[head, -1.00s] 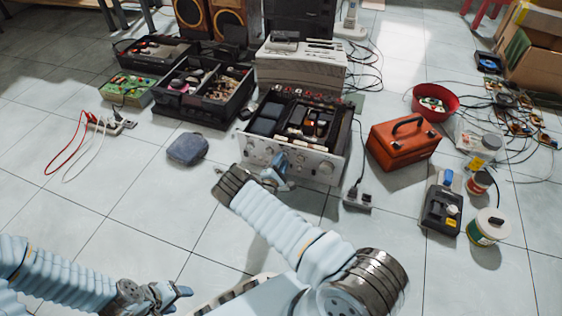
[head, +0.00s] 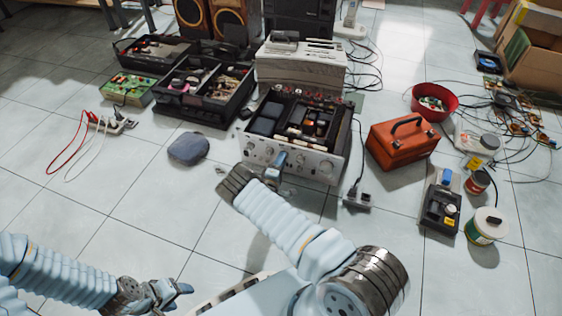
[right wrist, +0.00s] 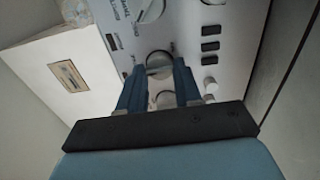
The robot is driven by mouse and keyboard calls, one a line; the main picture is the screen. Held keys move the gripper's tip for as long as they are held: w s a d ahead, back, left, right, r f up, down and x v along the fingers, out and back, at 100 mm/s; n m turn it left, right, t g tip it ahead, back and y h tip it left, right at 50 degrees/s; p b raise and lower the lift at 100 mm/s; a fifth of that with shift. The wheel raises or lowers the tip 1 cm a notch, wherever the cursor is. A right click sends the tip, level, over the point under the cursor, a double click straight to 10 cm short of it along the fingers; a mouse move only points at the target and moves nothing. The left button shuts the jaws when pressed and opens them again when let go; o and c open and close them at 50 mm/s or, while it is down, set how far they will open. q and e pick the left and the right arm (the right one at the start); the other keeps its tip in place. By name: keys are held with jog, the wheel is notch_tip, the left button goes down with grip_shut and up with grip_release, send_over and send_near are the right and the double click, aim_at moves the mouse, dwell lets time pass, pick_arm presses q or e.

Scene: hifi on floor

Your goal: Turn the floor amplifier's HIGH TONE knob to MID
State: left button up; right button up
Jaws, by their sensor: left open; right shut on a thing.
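The floor amplifier (head: 300,160) stands open-topped on the tiles, its silver front panel with several knobs facing me. My right gripper (head: 277,163) is at the left-middle part of that panel. In the right wrist view my right gripper (right wrist: 160,75) has its blue fingers on either side of a round silver knob (right wrist: 158,62), shut on it. Another knob (right wrist: 166,99) shows between the fingers, nearer the palm. My left gripper (head: 170,292) is open and empty above the floor.
An orange toolbox (head: 402,145) stands right of the amplifier, with a power strip (head: 357,200) on the floor between. A blue-grey pouch (head: 188,147) lies to the left. Black parts trays (head: 203,92) stand behind left.

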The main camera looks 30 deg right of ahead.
dwell(0.3)
jog(key=o, duration=1)
jog(key=shift+o, duration=0.2)
jog(key=p+v, duration=0.2)
jog(key=v, duration=1.1)
jog(key=shift+s+a, duration=0.25)
jog(key=shift+s, duration=0.05)
